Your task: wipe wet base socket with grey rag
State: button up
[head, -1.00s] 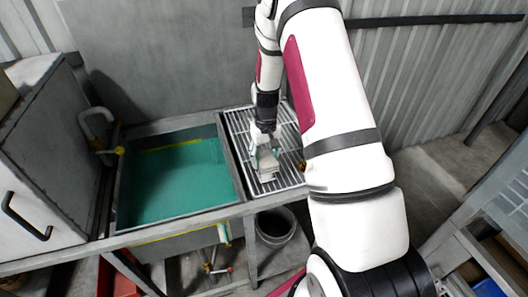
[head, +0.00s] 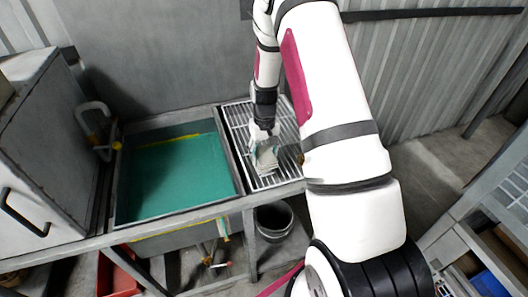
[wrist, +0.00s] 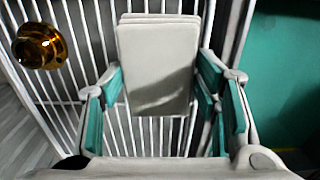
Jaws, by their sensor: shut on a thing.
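The grey rag (wrist: 158,65) is a folded, layered pale block with a darker patch on its lower part. My gripper (wrist: 160,82) has its green-padded fingers on both sides of it. In the head view my gripper (head: 262,137) points down over the slatted metal rack, with the rag (head: 266,160) at its tip. I cannot tell whether the rag touches the slats. A round amber, glossy piece with a dark hole (wrist: 39,46), perhaps the base socket, sits on the rack left of the rag, apart from it. Any wetness on it cannot be told.
The slatted rack (head: 240,125) lies right of a sink of green water (head: 180,175). A curved tap pipe (head: 98,125) and a grey cabinet (head: 45,150) stand left. A bucket (head: 273,222) is below. A shelf unit stands at the lower right.

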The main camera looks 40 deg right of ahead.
jog(key=shift+w+d+f+b, duration=0.1)
jog(key=shift+w+d+b, duration=0.1)
jog(key=shift+w+b, duration=0.3)
jog(key=shift+w+d+b, duration=0.15)
jog(key=shift+w+b, duration=0.1)
jog(key=shift+w, duration=0.35)
jog(key=shift+s, duration=0.1)
jog(key=shift+s+a+p, duration=0.2)
jog(key=shift+s+p, duration=0.25)
jog(key=shift+s, duration=0.25)
jog(key=shift+s+a+p, duration=0.25)
jog(key=shift+s+p, duration=0.25)
jog(key=shift+s, duration=0.2)
jog(key=shift+s+a+p, duration=0.2)
jog(key=shift+s+p, duration=0.25)
jog(key=shift+s, duration=0.25)
jog(key=shift+w, duration=0.15)
jog(key=shift+w+d+b, duration=0.2)
jog(key=shift+w+b, duration=0.25)
jog(key=shift+w, duration=0.25)
jog(key=shift+w+d+b, duration=0.25)
jog(key=shift+w+b, duration=0.25)
jog(key=shift+w, duration=0.15)
jog(key=shift+w+d+b, duration=0.2)
jog(key=shift+w+b, duration=0.25)
jog(key=shift+w, duration=0.25)
jog(key=shift+s, duration=0.1)
